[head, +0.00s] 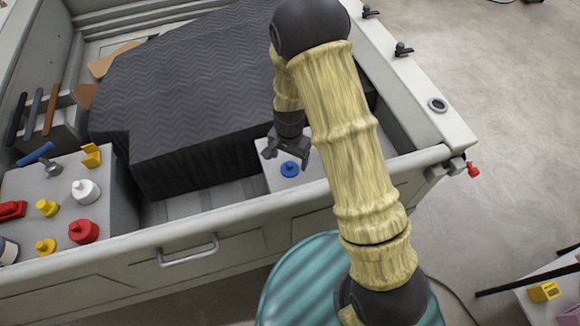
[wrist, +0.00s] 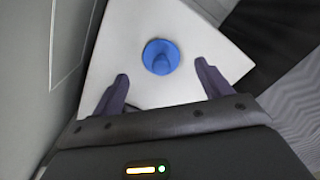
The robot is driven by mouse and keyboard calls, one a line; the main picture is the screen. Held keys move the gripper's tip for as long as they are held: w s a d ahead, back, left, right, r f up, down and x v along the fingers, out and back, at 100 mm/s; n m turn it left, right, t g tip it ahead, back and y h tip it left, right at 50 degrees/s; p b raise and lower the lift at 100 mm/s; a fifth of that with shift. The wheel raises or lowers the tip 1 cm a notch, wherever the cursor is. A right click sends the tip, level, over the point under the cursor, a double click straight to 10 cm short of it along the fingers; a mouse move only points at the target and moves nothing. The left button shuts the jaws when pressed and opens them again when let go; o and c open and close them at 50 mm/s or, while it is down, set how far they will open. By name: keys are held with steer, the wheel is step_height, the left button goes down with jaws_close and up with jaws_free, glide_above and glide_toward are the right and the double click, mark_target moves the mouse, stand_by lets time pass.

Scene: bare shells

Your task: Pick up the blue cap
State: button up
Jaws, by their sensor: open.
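The blue cap (head: 290,169) is a small round cap with a raised knob in its middle. It sits on a white block top inside the grey bin, by the bin's front wall. In the wrist view the blue cap (wrist: 161,57) lies beyond my fingertips, roughly centred between them. My gripper (head: 287,158) is above and close to the cap in the head view. In the wrist view my gripper (wrist: 161,80) has its two dark fingers spread apart, with nothing between them.
A large dark covered block (head: 190,100) fills the bin's middle. A grey block (head: 60,210) at left bears a white cap (head: 86,191), a red cap (head: 83,231) and yellow pieces. The bin's front wall (head: 215,212) runs close to the cap.

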mark_target(290, 163)
steer(key=shift+w+f+p, duration=0.15)
steer(key=shift+f+p, duration=0.4)
steer(key=shift+f, duration=0.6)
steer(key=shift+w+f+p, duration=0.1)
steer(key=shift+f+p, duration=0.45)
steer(key=shift+f, duration=0.6)
steer(key=c, duration=1)
steer(key=shift+c, duration=0.2)
steer(key=shift+r, duration=0.15)
step_height(290, 163, up, 9)
steer(key=b, duration=0.3)
steer(key=shift+d+r, duration=0.1)
steer(key=shift+r, duration=0.3)
